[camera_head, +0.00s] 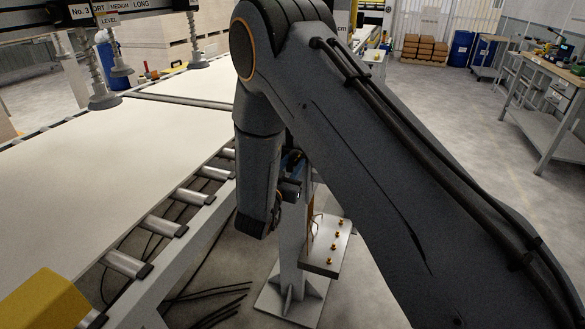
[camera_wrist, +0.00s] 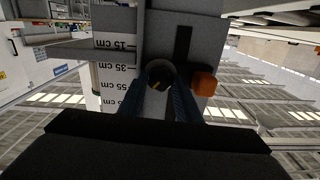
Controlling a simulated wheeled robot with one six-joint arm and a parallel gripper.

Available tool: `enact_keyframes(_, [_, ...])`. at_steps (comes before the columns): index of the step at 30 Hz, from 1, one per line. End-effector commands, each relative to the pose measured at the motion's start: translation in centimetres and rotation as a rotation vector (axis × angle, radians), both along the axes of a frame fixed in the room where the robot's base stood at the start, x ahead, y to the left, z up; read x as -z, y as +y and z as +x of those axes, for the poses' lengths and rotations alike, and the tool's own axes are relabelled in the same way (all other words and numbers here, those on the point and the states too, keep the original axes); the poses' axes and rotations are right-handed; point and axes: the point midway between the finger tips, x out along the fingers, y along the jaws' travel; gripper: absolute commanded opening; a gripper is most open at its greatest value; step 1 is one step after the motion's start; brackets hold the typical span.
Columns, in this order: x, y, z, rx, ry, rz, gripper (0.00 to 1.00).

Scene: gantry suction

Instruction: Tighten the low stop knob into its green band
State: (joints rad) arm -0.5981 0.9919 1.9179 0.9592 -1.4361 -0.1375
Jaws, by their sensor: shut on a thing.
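In the wrist view my gripper (camera_wrist: 161,92) has its two blue fingers on either side of a round dark knob (camera_wrist: 158,76) with a yellowish mark on its face, and it is shut on it. The knob sits on a grey post or plate. An upside-down white scale (camera_wrist: 118,68) with cm marks runs beside it. I cannot make out a green band around the knob. In the head view the knob is hidden; my gripper (camera_head: 291,164) shows only in part behind my arm, by an upright post.
An orange block-like knob (camera_wrist: 204,82) sits close to the right of the fingers, below a dark slot (camera_wrist: 183,42). In the head view a roller conveyor (camera_head: 165,226) bearing a large white sheet lies left. A small plate with brass studs (camera_head: 328,250) stands right of the post.

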Motion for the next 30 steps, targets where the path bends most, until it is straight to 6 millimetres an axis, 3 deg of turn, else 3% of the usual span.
enact_keyframes(14, [0.00,0.02,-0.05,-0.001,-0.032,0.087,0.08])
enact_keyframes(15, [0.00,0.02,-0.05,-0.001,-0.032,0.087,0.34])
enact_keyframes(18, [0.00,0.00,-0.04,-0.001,-0.032,0.087,0.49])
enact_keyframes(30, [0.06,0.34,-0.76,-0.002,-0.031,0.086,0.49])
